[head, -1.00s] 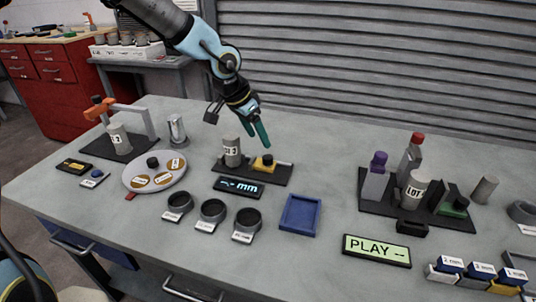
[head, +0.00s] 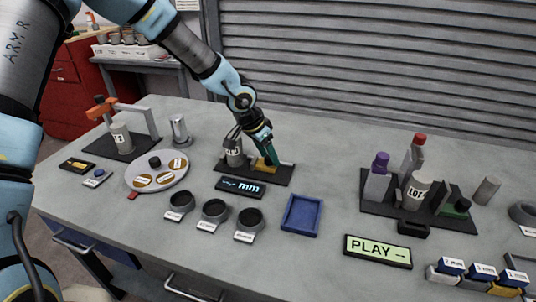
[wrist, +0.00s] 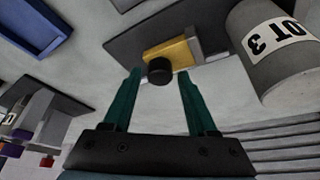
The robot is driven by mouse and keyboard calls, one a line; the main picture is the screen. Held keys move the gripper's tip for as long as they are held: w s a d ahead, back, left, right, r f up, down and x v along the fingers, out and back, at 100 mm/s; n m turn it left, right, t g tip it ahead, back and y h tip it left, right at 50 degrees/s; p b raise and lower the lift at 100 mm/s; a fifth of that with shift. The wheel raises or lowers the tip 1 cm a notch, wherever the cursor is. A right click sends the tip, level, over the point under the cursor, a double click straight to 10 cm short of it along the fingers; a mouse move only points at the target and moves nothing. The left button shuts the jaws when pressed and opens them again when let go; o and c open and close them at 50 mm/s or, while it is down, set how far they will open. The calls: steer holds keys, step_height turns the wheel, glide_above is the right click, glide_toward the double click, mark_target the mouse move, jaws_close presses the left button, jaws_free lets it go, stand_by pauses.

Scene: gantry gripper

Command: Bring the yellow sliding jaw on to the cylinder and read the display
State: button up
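The yellow sliding jaw (wrist: 172,54) with a black knob (wrist: 160,70) on top sits on a dark base plate (head: 282,178). In the wrist view the two green fingers of my gripper (wrist: 160,88) are apart, with the knob showing between and just beyond their tips. The head view shows my gripper (head: 270,157) low over the jaw, partly hiding it. A grey cylinder labelled "LOT 3" (wrist: 275,60) stands at the other end of the plate, with a grey block between it and the yellow part. The display (head: 240,187) reads "-.-- mm".
Three dark ring cups (head: 214,210) and a blue tray (head: 302,215) lie in front of the plate. A round dial plate (head: 158,173) is on the left. A second fixture with a cylinder (head: 416,188) and a "PLAY --" sign (head: 378,251) are on the right.

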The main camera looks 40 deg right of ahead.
jaws_close()
stand_by(1.1)
